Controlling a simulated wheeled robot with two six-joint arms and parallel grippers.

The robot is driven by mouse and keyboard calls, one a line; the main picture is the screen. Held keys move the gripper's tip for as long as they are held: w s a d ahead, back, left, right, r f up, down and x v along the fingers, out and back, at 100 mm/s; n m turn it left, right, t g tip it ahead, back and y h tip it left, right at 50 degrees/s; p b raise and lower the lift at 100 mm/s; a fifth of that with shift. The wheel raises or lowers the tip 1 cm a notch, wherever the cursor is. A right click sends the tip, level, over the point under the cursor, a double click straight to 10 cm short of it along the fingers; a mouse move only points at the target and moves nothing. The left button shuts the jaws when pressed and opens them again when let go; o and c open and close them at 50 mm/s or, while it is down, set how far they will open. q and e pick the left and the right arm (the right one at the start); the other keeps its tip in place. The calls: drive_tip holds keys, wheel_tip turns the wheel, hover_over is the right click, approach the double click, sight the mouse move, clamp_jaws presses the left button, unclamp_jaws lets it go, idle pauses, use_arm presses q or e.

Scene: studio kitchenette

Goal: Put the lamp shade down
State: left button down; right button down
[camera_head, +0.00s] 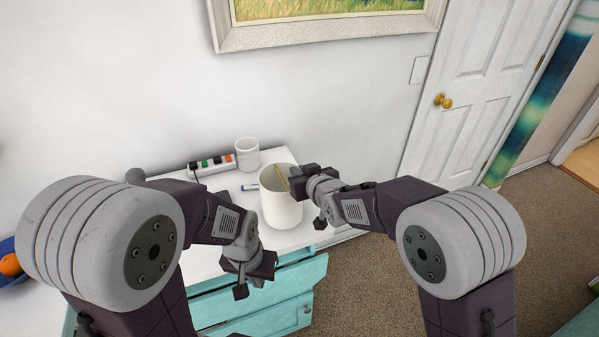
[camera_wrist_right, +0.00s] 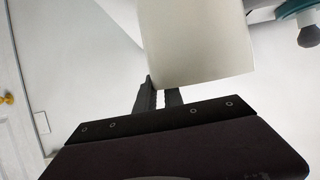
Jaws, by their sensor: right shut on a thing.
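The lamp shade (camera_head: 282,208) is a cream, open-topped cylinder in the middle of the head view, roughly upright at the right end of the white cabinet top. I cannot tell whether its bottom touches the top. My right gripper (camera_head: 294,182) is shut on the shade's rim from the right. In the right wrist view the shade (camera_wrist_right: 195,45) fills the upper middle, with the finger ends of my right gripper (camera_wrist_right: 160,98) at its edge. My left gripper (camera_head: 250,284) hangs in front of the cabinet, left of and below the shade, apart from it. Its jaw opening is unclear.
A power strip (camera_head: 212,165), a white cup (camera_head: 247,154) and a blue-and-white marker-like item (camera_head: 250,187) lie behind and left of the shade. The teal cabinet (camera_head: 285,308) has drawers in front. A white door (camera_head: 480,85) stands at right. An orange (camera_head: 10,265) is far left.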

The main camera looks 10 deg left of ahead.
drive_tip(key=shift+f, duration=0.2)
drive_tip(key=c, duration=1.5)
unclamp_jaws()
drive_tip(key=shift+o, duration=0.2)
drive_tip(key=v, duration=1.2)
drive_tip(key=shift+r, duration=0.3)
